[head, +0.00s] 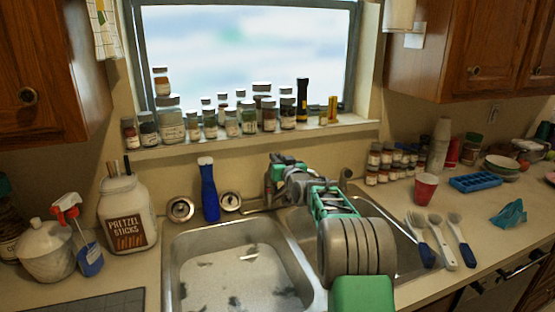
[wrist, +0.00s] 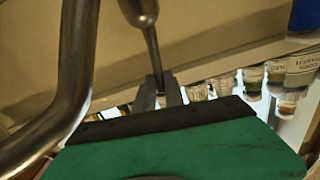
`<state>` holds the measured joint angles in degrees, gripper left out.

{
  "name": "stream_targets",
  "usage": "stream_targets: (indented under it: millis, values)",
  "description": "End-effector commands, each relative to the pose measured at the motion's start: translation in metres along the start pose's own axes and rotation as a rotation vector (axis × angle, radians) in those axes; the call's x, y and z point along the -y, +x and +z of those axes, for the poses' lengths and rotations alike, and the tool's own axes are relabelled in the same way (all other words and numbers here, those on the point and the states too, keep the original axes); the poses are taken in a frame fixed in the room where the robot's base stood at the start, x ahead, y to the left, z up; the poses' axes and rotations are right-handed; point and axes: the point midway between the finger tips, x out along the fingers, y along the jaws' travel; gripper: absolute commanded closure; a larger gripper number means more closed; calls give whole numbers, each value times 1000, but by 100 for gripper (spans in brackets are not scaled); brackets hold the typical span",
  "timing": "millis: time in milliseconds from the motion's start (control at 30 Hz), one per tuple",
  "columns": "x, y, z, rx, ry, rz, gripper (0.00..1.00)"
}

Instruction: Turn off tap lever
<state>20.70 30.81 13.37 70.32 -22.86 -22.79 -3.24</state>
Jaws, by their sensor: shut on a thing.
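The tap's thin metal lever (wrist: 154,50) runs down from the rounded tap body (wrist: 138,8) in the wrist view. My gripper (wrist: 160,86) is shut on the lever's far end, with a dark finger on each side of it. The curved metal spout (wrist: 74,70) passes close beside my gripper on the left of that view. In the head view, my gripper (head: 276,162) is at the tap behind the sink, and my arm and hand hide most of the tap and lever.
A double sink has a left basin (head: 240,270) holding cloudy liquid or foam. A blue bottle (head: 209,190) stands left of the tap. Several jars (head: 232,122) line the window sill behind.

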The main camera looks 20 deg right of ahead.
Motion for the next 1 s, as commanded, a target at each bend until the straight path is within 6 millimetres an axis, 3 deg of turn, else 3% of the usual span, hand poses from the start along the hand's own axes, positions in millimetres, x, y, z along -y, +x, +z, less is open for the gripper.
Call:
stream_targets:
  millis: [567, 1000]
  values:
    - [0, 0, 3, -4, 1, 0, 100]
    - [-3, -7, 18, -132, 21, -15, 100]
